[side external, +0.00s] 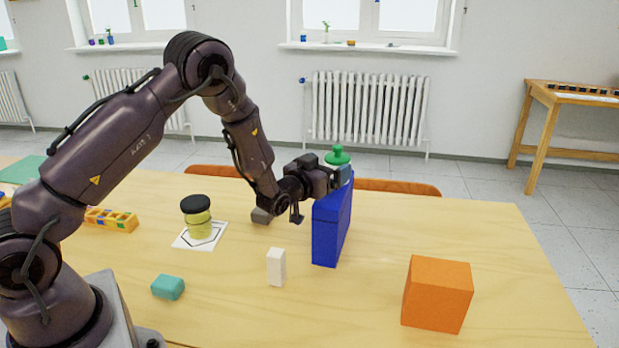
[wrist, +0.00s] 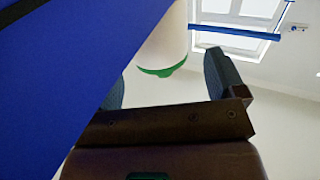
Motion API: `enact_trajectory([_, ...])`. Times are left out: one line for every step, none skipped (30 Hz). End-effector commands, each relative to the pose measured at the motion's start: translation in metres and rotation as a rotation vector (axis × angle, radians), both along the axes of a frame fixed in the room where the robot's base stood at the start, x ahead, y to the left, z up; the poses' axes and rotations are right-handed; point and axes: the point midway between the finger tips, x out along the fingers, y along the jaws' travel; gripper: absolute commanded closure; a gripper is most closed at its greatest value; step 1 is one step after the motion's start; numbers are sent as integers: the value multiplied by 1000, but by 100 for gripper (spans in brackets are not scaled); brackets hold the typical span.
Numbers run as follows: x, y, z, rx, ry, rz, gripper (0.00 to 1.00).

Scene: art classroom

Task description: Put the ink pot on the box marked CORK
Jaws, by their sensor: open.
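A pale pot with a green knobbed lid (side external: 338,157) stands at the top of the tall blue box (side external: 327,235); it may be the ink pot. A yellow jar with a black lid (side external: 199,222) stands on a white sheet with a hexagon outline. No CORK lettering is readable on any box. My gripper (side external: 342,178) is open at the green-lidded pot. In the wrist view the pot (wrist: 163,45) shows between and beyond the open fingers, with clear space beside it. The blue box (wrist: 70,70) hides part of the left finger.
An orange box (side external: 437,293) stands at the right front. A tray of coloured blocks (side external: 112,220) lies at the left. The table between the blue and orange boxes is clear.

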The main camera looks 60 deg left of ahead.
Motion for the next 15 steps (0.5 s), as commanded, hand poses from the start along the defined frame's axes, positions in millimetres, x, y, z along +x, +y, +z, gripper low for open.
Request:
enact_trajectory([-11, -4, 0, -2, 3, -1, 11])
enact_trajectory([-17, -6, 0, -2, 3, -1, 11])
enact_trajectory([-25, -9, 0, -2, 2, -1, 11])
enact_trajectory([-30, -10, 0, -2, 3, -1, 11])
enact_trajectory([-36, -12, 0, -2, 2, -1, 11])
enact_trajectory([-43, -14, 0, -2, 2, 0, 11])
enact_trajectory([-48, -16, 0, -2, 2, 0, 11])
enact_trajectory([-52, -17, 0, -1, 1, 0, 11])
enact_trajectory([-57, -19, 0, -1, 1, 0, 11])
enact_trajectory([-60, -20, 0, -2, 2, 0, 11])
enact_trajectory([-63, -21, 0, -1, 1, -1, 11])
enact_trajectory([-66, -22, 0, -1, 0, -1, 11])
enact_trajectory([-68, -22, 0, -1, 1, -1, 11])
enact_trajectory([-69, -23, 0, -1, 0, -1, 11])
enact_trajectory([-71, -23, 0, -1, -1, -1, 11])
